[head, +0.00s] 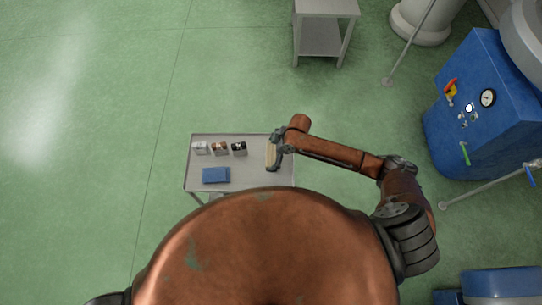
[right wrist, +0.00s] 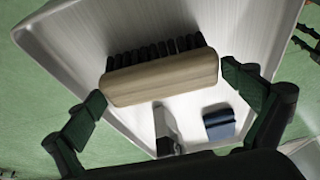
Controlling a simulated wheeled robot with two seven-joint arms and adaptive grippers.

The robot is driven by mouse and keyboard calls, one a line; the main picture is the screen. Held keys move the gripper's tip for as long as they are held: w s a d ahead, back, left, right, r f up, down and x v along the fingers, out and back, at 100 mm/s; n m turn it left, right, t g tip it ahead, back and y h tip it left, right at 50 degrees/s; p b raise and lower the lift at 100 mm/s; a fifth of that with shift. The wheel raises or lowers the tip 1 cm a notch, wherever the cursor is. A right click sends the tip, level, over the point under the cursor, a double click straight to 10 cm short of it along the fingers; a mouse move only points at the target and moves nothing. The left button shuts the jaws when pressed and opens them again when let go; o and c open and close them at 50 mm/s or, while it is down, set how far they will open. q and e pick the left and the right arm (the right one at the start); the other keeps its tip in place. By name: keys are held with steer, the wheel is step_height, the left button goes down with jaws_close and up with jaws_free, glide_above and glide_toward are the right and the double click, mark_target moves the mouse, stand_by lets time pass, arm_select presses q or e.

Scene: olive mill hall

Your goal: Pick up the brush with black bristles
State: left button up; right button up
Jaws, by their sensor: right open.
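The brush (right wrist: 160,80) has a pale wooden back and black bristles. In the right wrist view it lies across the space between my two fingers, bristles toward the top of the picture. In the head view it shows as a beige strip (head: 270,155) at the right end of the metal table (head: 250,180), partly covered by my gripper. My right gripper (head: 276,152) is open, with one finger near each end of the brush; whether they touch it I cannot tell. My left gripper is not in view.
On the table stand a white item (head: 200,148), a brown item (head: 220,149) and a black item (head: 239,148) in a row, with a blue block (head: 216,175) in front. A grey stand (head: 325,12) and a blue machine (head: 480,105) are farther off. Green floor is clear left.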

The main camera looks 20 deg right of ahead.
mark_target(269, 153)
steer(key=c, duration=0.9)
steer(key=shift+r, duration=0.15)
steer(key=shift+r, duration=0.25)
step_height(269, 153, up, 2)
steer(key=shift+w+r, duration=0.1)
steer(key=s+r, duration=0.4)
steer(key=r, duration=0.1)
steer(key=shift+s+r, duration=0.3)
steer(key=shift+s, duration=0.05)
steer(key=s+r, duration=0.1)
steer(key=s, duration=0.2)
steer(key=s+r, duration=0.2)
steer(key=s, duration=0.1)
steer(key=s+r, duration=0.1)
steer(key=s, duration=0.2)
steer(key=shift+s+a+r+b, duration=0.15)
steer(key=shift+s+r+b, duration=0.1)
steer(key=shift+b, duration=0.1)
